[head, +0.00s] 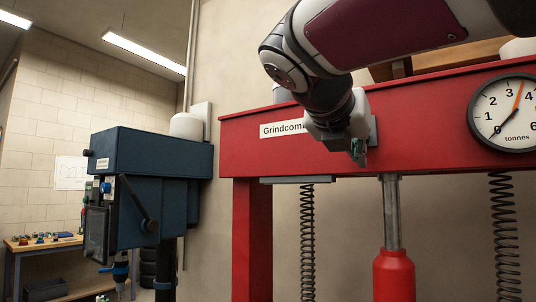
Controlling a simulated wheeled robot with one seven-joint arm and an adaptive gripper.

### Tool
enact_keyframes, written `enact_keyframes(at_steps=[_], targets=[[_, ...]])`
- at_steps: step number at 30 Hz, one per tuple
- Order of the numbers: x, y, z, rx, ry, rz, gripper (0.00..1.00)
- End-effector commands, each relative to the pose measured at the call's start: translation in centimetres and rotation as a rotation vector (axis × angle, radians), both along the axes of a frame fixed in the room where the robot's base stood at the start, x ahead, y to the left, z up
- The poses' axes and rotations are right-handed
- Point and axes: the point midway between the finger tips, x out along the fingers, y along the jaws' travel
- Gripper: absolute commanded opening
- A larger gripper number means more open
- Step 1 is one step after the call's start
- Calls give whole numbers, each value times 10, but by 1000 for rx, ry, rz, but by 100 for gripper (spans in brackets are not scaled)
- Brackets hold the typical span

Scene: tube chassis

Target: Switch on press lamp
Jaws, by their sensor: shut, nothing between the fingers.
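The red press frame (240,135) fills the right half of the head view. A flat grey bar (295,180) sits under its top beam; I cannot tell whether this is the lamp, and no glow shows on it. My gripper (359,158) is in front of the beam, fingers pointing down, shut and empty. I cannot make out a lamp switch, nor whether the fingers touch the beam.
A round tonnes gauge (508,112) is on the beam at the right. Below are two coil springs (307,240) and a red cylinder (394,275) with a steel rod. A blue drill press (150,180) stands at the left, before a workbench (40,243).

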Motion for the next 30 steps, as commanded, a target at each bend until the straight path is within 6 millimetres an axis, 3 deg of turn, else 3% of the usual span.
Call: enact_keyframes(at_steps=[15,30], targets=[[-1,0,31,0,1,0,0],[3,0,24,-2,-2,0,0]])
